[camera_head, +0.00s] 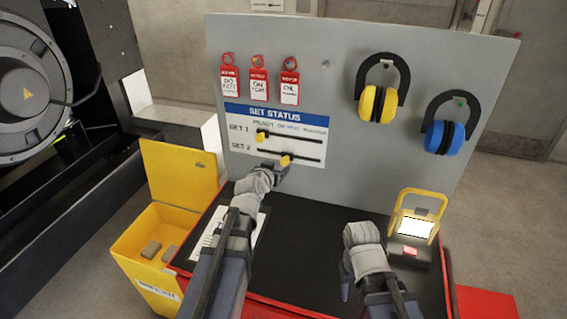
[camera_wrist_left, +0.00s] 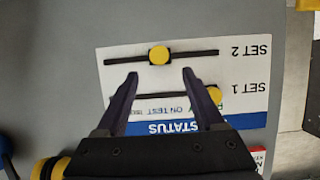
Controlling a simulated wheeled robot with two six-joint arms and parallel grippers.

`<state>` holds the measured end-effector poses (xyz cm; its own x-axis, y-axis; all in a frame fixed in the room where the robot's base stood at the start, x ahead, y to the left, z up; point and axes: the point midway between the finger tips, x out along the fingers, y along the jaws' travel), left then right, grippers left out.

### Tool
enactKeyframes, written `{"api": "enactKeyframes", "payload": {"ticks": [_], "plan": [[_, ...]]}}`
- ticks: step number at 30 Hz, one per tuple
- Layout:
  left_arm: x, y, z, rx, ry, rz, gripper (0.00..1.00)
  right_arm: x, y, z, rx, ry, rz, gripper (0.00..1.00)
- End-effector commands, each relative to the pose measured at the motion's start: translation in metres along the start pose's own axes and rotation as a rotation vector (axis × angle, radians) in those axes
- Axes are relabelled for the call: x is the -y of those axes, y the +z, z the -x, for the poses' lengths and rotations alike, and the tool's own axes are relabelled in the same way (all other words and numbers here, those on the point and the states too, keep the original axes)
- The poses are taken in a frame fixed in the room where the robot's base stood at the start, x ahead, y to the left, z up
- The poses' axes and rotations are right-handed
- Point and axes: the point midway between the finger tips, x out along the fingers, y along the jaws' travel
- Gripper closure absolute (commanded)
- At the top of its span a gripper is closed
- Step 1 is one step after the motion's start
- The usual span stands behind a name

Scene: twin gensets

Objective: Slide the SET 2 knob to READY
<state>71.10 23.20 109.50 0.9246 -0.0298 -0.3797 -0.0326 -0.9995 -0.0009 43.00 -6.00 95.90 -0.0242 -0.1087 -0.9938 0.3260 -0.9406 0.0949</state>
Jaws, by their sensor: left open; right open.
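The SET STATUS board (camera_head: 276,133) is on the grey upright panel. The yellow SET 2 knob (camera_head: 286,160) sits near the middle of the lower slot, in line with the ON TEST heading; READY is at the left. In the left wrist view, which is upside down, the SET 2 knob (camera_wrist_left: 159,55) is in the upper slot. My left gripper (camera_wrist_left: 158,75) is open, its fingers on either side of the knob's line and seemingly short of it. In the head view my left gripper (camera_head: 281,172) is just below the knob. My right gripper (camera_head: 346,287) is low over the bench, mostly hidden.
The yellow SET 1 knob (camera_head: 261,135) is at the left, under READY. Red tags (camera_head: 258,84) and yellow (camera_head: 378,103) and blue (camera_head: 444,136) ear defenders hang above. A yellow lamp (camera_head: 416,228) stands on the black bench top (camera_head: 305,235); a yellow bin (camera_head: 150,232) is left.

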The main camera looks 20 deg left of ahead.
Motion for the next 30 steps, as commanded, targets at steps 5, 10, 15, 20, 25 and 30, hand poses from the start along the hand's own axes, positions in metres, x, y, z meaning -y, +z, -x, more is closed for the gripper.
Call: {"api": "enactKeyframes", "payload": {"ticks": [5,10,15,20,25,30], "plan": [[0.0,0.001,-0.013,0.002,0.001,0.0,0.3,0.001,0.0,-0.006,0.0,0.0,0.0,0.5],[0.0,0.002,-0.037,0.002,0.002,0.0,0.3,0.002,-0.001,-0.015,0.0,0.0,0.0,0.5],[-0.001,0.002,-0.064,0.003,0.002,0.0,0.3,0.003,-0.002,-0.026,0.0,0.0,0.0,0.5],[-0.001,0.002,-0.078,0.003,0.002,0.0,0.3,0.003,-0.002,-0.03,0.0,0.0,0.0,0.5],[-0.001,0.001,-0.077,0.003,0.002,0.0,0.3,0.003,-0.002,-0.029,0.0,0.0,0.0,0.5],[-0.001,0.001,-0.077,0.003,0.002,0.0,0.39,0.003,-0.002,-0.029,0.0,0.0,0.0,0.5]]}}
